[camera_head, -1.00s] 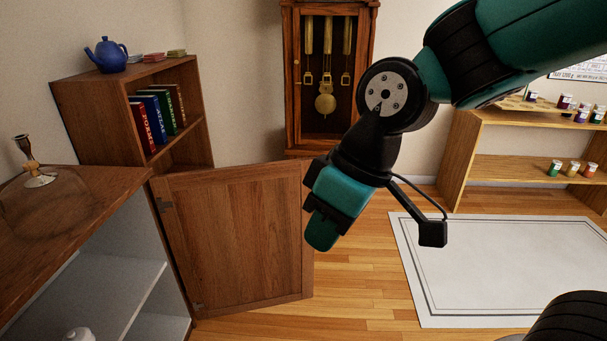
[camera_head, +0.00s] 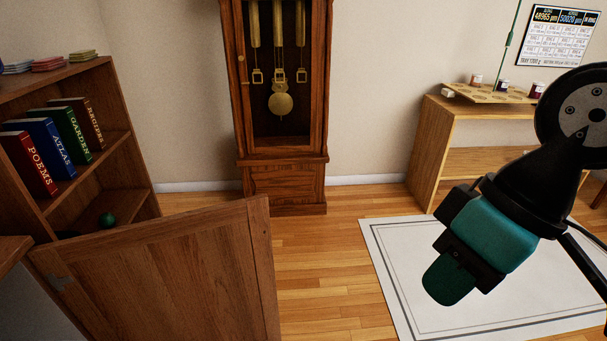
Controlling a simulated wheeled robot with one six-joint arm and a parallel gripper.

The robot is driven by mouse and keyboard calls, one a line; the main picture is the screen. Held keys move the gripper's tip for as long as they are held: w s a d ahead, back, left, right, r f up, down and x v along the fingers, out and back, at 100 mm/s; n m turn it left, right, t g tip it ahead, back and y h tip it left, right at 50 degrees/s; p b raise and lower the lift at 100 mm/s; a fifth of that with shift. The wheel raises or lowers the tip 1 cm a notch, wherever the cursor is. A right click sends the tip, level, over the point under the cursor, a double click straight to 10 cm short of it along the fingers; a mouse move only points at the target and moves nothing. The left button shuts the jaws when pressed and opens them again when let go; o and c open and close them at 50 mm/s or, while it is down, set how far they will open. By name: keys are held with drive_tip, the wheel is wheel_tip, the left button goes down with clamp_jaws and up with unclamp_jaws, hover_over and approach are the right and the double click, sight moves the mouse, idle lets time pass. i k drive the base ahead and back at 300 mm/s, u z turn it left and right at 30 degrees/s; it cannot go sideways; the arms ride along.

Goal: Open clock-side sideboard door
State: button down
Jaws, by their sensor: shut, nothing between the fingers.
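The clock-side sideboard door (camera_head: 165,275) is a brown wooden panel at the lower left, swung wide open from the sideboard. Its hinge side is at the left, next to the sideboard's top corner (camera_head: 12,250). Its free edge points toward the middle of the floor. The tall wooden clock (camera_head: 286,185) with a brass pendulum stands behind it against the wall. My gripper (camera_head: 445,285) is at the lower right, clear of the door, shut and empty. The sideboard's inside is mostly out of view.
A bookcase (camera_head: 100,85) with several books stands at the left behind the door. A low wooden shelf (camera_head: 432,130) with jars is at the back right. A white bordered rug (camera_head: 390,265) lies under my gripper's side. Floor between door and rug is clear.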

sight(207, 274)
drive_tip(key=i, duration=1.3)
drive_tip(key=u, duration=0.75)
